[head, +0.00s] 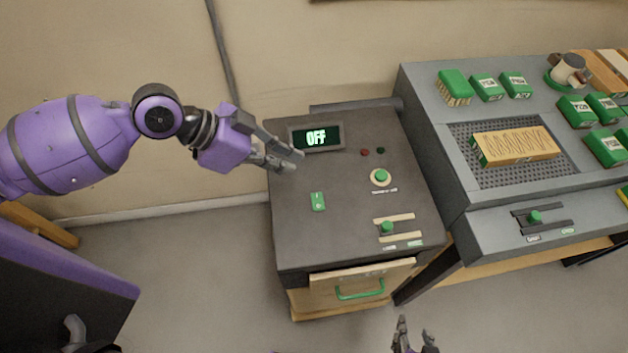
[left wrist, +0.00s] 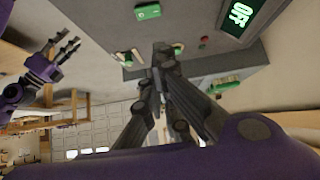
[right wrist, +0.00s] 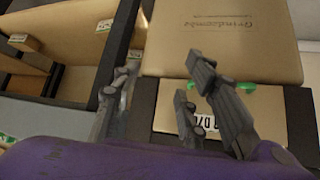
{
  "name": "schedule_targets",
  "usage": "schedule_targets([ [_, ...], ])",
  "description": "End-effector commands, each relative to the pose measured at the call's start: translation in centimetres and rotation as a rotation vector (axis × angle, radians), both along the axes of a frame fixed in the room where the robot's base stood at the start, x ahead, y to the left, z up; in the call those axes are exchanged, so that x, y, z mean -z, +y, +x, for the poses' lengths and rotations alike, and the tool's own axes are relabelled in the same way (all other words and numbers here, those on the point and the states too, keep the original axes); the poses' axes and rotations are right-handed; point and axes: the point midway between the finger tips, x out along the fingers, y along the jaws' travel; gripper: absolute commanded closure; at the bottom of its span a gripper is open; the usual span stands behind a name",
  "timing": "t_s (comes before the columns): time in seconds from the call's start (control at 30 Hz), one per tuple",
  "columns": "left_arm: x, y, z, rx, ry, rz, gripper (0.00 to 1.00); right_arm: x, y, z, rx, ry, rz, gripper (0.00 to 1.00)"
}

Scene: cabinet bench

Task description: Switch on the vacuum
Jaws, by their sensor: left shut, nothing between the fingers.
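A dark grey cabinet (head: 340,255) has a display (head: 316,138) that reads OFF. Its top carries a green rocker switch (head: 318,201), a round green knob (head: 380,177) on a pale disc, and a green slider (head: 387,227) at the left end of its slots. The labels are too small to read, so I cannot tell which one is marked for the vacuum. My left gripper (head: 296,161) is shut and empty, above the cabinet's back left, just below the display in the picture. My right gripper (head: 415,345) is open and empty at the bottom edge, in front of the cabinet.
A red lamp (head: 364,152) and a dark green lamp (head: 381,150) sit beside the display. A grey bench (head: 420,95) stands at the right, with a wooden block (head: 515,145) on a perforated plate and another slider (head: 535,217) on its front. A drawer (head: 322,278) with a green handle fronts the cabinet.

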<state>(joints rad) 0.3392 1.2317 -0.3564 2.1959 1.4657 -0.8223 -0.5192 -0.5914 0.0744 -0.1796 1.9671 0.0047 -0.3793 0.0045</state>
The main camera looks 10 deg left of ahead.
Motion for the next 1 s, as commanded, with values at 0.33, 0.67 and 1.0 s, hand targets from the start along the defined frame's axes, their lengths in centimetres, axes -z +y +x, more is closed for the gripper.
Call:
schedule_targets([
  [0.33,3.5,-3.7,1.5,0.001,-0.001,-0.006,1.00,-0.4,-0.8,0.2,-0.003,-0.005,-0.013,0.60],
  [0.67,8.7,-6.5,2.8,-0.003,0.001,-0.001,1.00,-0.6,-0.8,0.3,-0.011,-0.004,-0.013,0.60],
  [1.0,11.0,-6.5,2.7,-0.001,-0.001,-0.001,1.00,-0.5,-0.3,0.1,-0.008,0.001,-0.006,0.60],
])
